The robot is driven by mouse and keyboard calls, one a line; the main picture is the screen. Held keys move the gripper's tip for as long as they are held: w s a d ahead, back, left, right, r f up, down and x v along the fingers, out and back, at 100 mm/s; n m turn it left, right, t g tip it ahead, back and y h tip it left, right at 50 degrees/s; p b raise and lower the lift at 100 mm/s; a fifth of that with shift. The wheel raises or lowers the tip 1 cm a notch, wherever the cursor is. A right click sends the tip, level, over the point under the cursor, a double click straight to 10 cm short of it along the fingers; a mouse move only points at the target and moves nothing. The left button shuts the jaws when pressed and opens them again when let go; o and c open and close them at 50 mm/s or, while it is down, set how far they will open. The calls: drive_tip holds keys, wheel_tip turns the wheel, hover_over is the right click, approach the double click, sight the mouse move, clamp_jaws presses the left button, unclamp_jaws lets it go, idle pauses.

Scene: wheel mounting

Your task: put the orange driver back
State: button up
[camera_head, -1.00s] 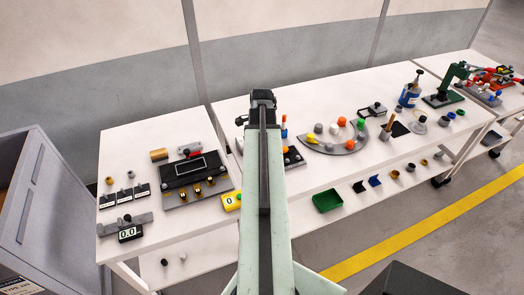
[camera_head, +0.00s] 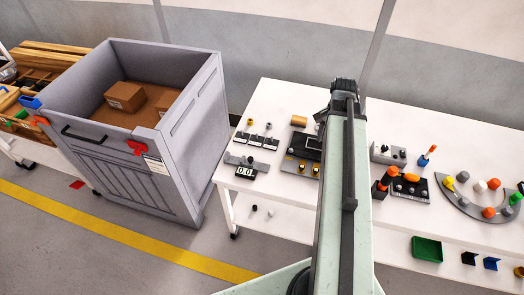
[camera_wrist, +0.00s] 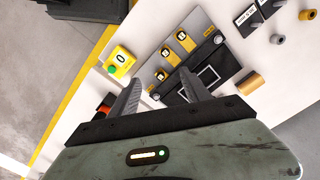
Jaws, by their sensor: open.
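A dark block (camera_head: 408,187) on the white table holds knobs and orange pieces. An upright orange handle (camera_head: 389,175) stands at its left end, and an orange rounded piece (camera_head: 411,178) lies at its top edge. A blue piece with an orange top (camera_head: 428,156) stands behind it. I cannot tell for certain which is the driver. In the wrist view my gripper (camera_wrist: 161,78) is open and empty, above the table near a black fixture with brass parts (camera_wrist: 184,62). An orange-and-black piece (camera_wrist: 104,108) is partly visible left of the fingers. My arm hides part of the table in the head view.
A large grey bin (camera_head: 150,140) with cardboard boxes stands left of the table. A grey arc rack (camera_head: 470,205) and green tray (camera_head: 427,249) are to the right.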

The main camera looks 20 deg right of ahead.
drive_tip(key=w+a+n, duration=0.2)
drive_tip(key=a+n, duration=0.5)
drive_tip(key=a, duration=0.7)
drive_tip(key=w+a+n, duration=0.3)
drive_tip(key=a+n, duration=0.4)
drive_tip(key=a, duration=0.8)
drive_tip(key=shift+a, duration=0.3)
